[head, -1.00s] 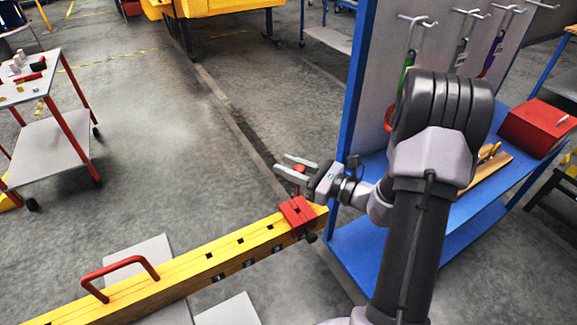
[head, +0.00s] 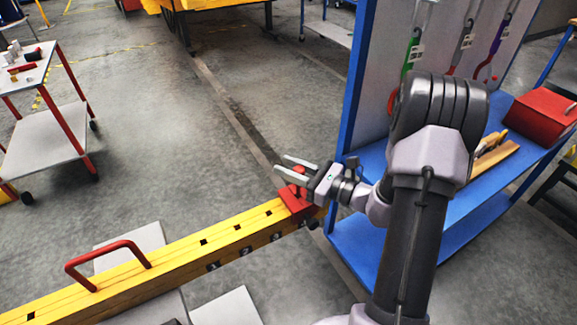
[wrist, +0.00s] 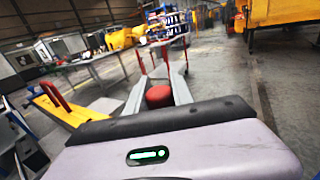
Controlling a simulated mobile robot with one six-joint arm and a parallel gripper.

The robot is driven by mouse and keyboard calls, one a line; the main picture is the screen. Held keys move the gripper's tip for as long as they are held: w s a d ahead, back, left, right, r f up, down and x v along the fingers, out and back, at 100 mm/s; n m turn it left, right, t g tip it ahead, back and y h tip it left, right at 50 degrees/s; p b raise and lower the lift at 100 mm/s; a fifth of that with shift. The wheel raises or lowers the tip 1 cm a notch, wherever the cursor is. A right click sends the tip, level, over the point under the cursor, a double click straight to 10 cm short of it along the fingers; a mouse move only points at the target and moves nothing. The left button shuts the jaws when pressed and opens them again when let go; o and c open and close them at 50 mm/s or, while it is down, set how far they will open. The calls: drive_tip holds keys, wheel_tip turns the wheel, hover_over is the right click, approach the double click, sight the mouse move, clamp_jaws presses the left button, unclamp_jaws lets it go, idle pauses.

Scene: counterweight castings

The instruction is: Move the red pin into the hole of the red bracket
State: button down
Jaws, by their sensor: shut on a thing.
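My gripper (head: 296,164) is shut on the red pin (head: 299,174), just above the far right end of the yellow beam. The pin looks upright, its round red head between the two grey fingers. The head also shows in the wrist view (wrist: 158,96), low between the fingers. The red bracket (head: 293,201) is a block straddling the beam's end, directly below the gripper in the head view. The pin's lower end meets the bracket in the picture. Its hole is hidden, and I cannot tell whether the pin's tip is in it, touching or above.
The yellow beam (head: 184,258) has square holes and a red handle (head: 106,259). A blue rack (head: 360,240) with hanging tools and a red box (head: 540,117) stands close at right. A red-legged trolley (head: 45,150) is at left.

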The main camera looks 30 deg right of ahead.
drive_tip(key=shift+f+b, duration=1.65)
drive_tip(key=shift+f, duration=0.55)
drive_tip(key=c, duration=1)
unclamp_jaws()
drive_tip(key=shift+c, duration=0.2)
drive_tip(key=p+v, duration=0.3)
drive_tip(key=v, duration=1.4)
drive_tip(key=shift+s+p, duration=0.2)
drive_tip(key=shift+p, duration=0.15)
